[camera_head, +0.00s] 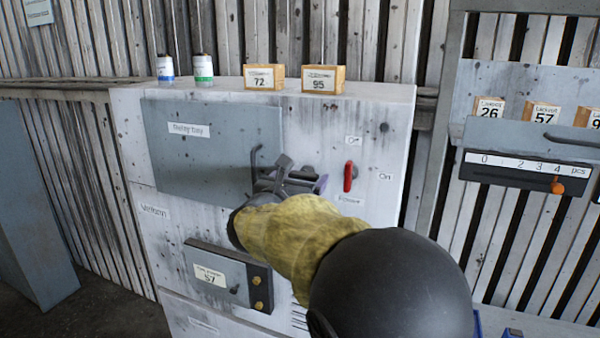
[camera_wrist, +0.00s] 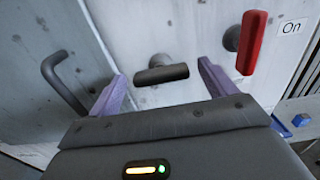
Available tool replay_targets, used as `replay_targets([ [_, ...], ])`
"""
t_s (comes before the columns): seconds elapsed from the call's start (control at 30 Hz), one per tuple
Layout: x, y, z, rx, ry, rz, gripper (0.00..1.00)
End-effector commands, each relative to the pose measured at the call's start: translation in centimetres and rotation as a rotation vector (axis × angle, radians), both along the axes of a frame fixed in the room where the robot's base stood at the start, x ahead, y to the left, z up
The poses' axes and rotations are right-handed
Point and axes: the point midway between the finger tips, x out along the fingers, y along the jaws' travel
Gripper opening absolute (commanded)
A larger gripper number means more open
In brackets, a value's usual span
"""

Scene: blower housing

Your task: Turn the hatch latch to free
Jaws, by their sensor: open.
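The hatch is a grey panel (camera_head: 200,150) on the front of the white cabinet, with a bent dark handle (camera_head: 255,160) near its right edge; the handle also shows in the wrist view (camera_wrist: 60,85). The latch is a dark bar-shaped knob (camera_wrist: 162,75) just right of the hatch edge, its bar lying roughly level in the wrist view. In the head view it is largely hidden by my gripper (camera_head: 292,182). In the wrist view my gripper (camera_wrist: 161,79) is open, its two purple fingers on either side of the latch, with gaps showing between them and it.
A red power switch (camera_head: 348,176) sits close to the right of my gripper, also in the wrist view (camera_wrist: 251,42). A small grey box (camera_head: 222,278) with brass knobs juts out below. Cans and wooden blocks stand on the cabinet top (camera_head: 385,92). A grey counter box (camera_head: 520,175) hangs at right.

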Motion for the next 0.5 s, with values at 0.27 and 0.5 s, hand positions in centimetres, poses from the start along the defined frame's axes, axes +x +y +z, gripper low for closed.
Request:
replay_targets([
  [0.27,0.22,-0.15,-0.07,0.000,0.000,-0.001,0.84],
  [0.5,0.22,-0.24,-0.04,-0.001,0.000,-0.003,0.39],
])
